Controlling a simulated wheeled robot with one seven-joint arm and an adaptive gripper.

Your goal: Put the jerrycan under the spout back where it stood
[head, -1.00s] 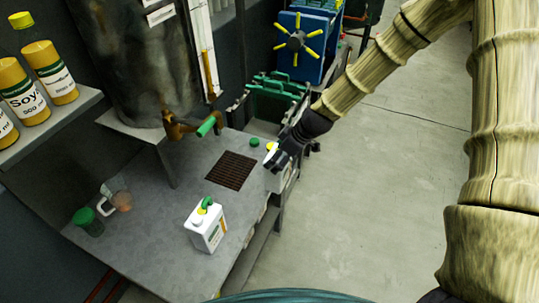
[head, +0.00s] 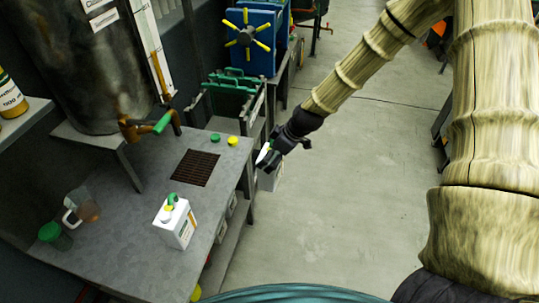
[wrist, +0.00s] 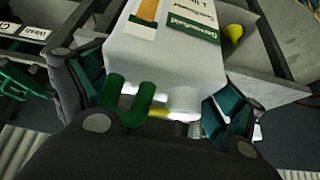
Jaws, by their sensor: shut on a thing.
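My gripper (head: 268,160) is shut on a white jerrycan (head: 270,179), just off the right edge of the table. In the wrist view this jerrycan (wrist: 165,50) fills the space between the fingers, with a green handle, a white neck with some yellow, and a green-and-white label. The gripper hides much of it in the head view. The spout (head: 160,124) with its green lever is at the tank's foot. A dark grille (head: 195,168) lies bare in the tabletop near it. A second white jerrycan (head: 175,226) with a green handle and yellow cap stands upright on the table.
A green cap (head: 214,138) and a yellow cap (head: 232,141) lie near the table's back right. A measuring jug (head: 84,207) and a green-lidded jar (head: 54,236) stand at left. A green-rimmed frame (head: 230,88) is behind. Open floor (head: 320,210) lies right.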

